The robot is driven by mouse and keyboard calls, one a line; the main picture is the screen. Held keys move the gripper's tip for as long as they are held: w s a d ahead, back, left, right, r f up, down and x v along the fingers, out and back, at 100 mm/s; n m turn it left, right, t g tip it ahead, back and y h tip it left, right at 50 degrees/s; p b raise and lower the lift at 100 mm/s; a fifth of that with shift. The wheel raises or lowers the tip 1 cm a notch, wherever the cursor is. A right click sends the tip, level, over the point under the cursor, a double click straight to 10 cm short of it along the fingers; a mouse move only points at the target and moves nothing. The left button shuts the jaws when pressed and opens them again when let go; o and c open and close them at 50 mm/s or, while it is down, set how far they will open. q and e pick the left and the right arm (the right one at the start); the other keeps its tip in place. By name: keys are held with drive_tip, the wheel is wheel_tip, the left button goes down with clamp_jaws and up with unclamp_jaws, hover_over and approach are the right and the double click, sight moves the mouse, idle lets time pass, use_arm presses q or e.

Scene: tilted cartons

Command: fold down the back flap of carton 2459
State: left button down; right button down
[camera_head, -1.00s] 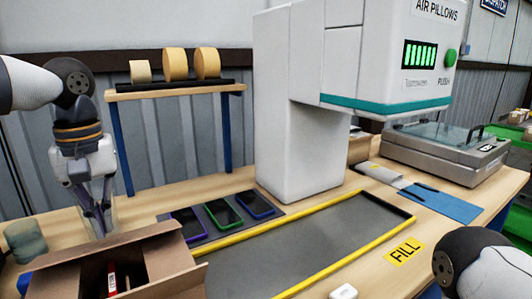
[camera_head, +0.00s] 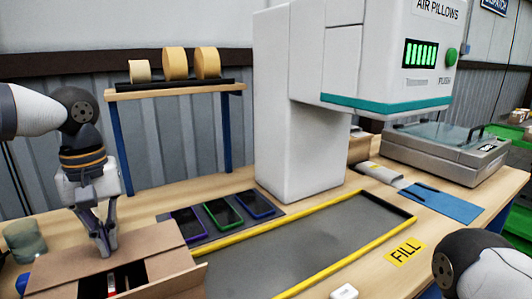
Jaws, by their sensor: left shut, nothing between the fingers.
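An open brown cardboard carton (camera_head: 172,268) stands at the lower left, cut off by the bottom edge. No number is readable on it. Its back flap (camera_head: 65,270) leans forward over the rear part of the opening. A red item (camera_head: 111,284) with a white part shows inside; the rest of the contents is dark or hidden. My left gripper (camera_head: 106,250) is shut and empty, pointing down, with its fingertips at the back flap. I cannot tell for sure whether they touch it. My right gripper is out of view; only a part of my right arm shows at the lower right.
Phones (camera_head: 223,213) lie on a dark mat behind the carton's right side. A yellow-edged tray area (camera_head: 300,250) lies right of it. A white machine (camera_head: 300,140) stands behind. A tape shelf (camera_head: 180,90) and a grey-green round object (camera_head: 25,240) are at the left.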

use_arm(q)
drive_tip(key=shift+r+p, duration=0.45)
drive_tip(key=shift+r, duration=3.1)
